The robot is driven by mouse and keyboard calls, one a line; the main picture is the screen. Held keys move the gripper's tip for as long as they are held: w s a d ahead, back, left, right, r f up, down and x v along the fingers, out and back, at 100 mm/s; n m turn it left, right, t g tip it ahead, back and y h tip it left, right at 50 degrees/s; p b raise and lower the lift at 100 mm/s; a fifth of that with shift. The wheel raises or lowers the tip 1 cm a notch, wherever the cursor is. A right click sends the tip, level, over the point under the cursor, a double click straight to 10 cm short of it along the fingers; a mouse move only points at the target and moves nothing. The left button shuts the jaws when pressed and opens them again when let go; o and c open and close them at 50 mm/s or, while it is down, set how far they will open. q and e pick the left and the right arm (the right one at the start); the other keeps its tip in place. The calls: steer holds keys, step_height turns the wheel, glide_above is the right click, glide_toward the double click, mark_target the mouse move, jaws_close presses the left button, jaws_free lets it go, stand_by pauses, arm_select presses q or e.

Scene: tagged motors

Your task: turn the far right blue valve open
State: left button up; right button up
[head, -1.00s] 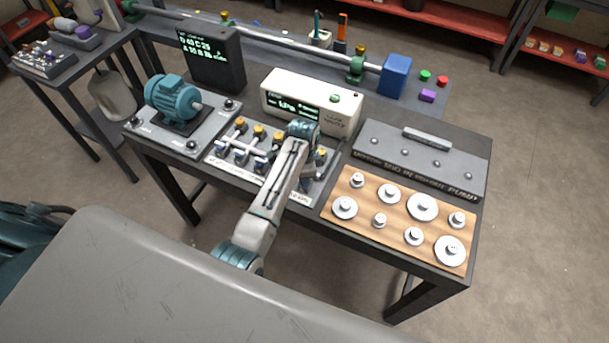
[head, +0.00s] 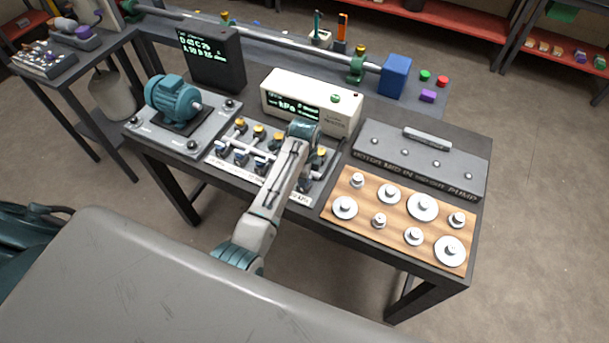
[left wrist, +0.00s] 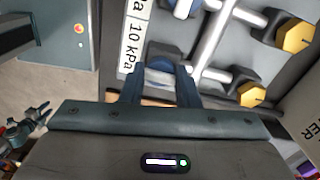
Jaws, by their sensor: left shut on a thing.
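The valve manifold board (head: 217,163) lies at the bench's front, with blue valves (head: 261,163) in its front row and yellow valves (head: 258,131) behind. My left arm reaches over its right part and hides the gripper and the far right blue valve in the head view. In the left wrist view my left gripper (left wrist: 160,90) has its two fingers on either side of a blue valve (left wrist: 165,50) beside the "10 kPa" label (left wrist: 132,45), shut on it. Another blue valve (left wrist: 182,8) shows at the top edge. My right gripper is out of view.
A cream kPa gauge box (head: 345,120) stands behind the manifold. A teal motor (head: 172,98) is to the left. A wooden board of metal weights (head: 400,235) and a grey plate (head: 400,158) are to the right. Yellow valves (left wrist: 293,36) sit close beside the gripper.

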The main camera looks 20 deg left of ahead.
arm_select(q)
steer(key=o, duration=1)
steer(key=shift+c, duration=0.2)
step_height(320, 180, up, 8)
steer(key=b, duration=0.2)
steer(key=shift+b, duration=0.4)
step_height(320, 180, up, 3)
steer(key=shift+f+p, duration=0.1)
steer(key=shift+p, duration=0.65)
